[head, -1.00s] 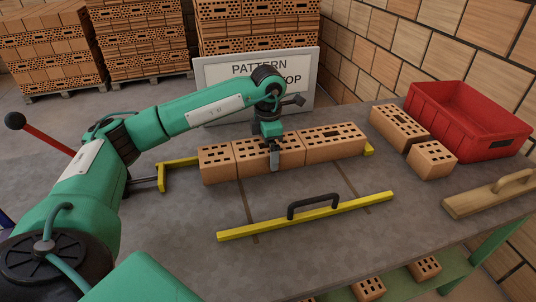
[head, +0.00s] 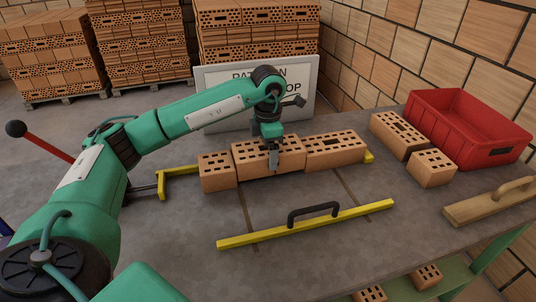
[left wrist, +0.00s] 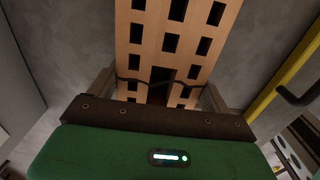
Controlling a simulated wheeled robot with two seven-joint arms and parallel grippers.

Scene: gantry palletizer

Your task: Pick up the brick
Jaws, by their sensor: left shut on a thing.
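The brick (head: 268,158) is an orange-brown perforated block, the middle one of three in a row on the grey table (head: 330,248). My left gripper (head: 273,160) comes down from above and is shut on it across its narrow width, one finger showing on the near face. The brick stands slightly higher than its two neighbours, level and just raised. In the left wrist view the brick (left wrist: 170,45) fills the space between the dark fingers, its holes facing me. The far finger is hidden in the head view. My right gripper is not in view.
Bricks stand close at the left (head: 217,171) and right (head: 336,150). A yellow bar with a black handle (head: 305,225) lies in front. A white sign (head: 303,88) stands behind. Two bricks, a red crate (head: 470,150) and a wooden float (head: 490,203) are at right.

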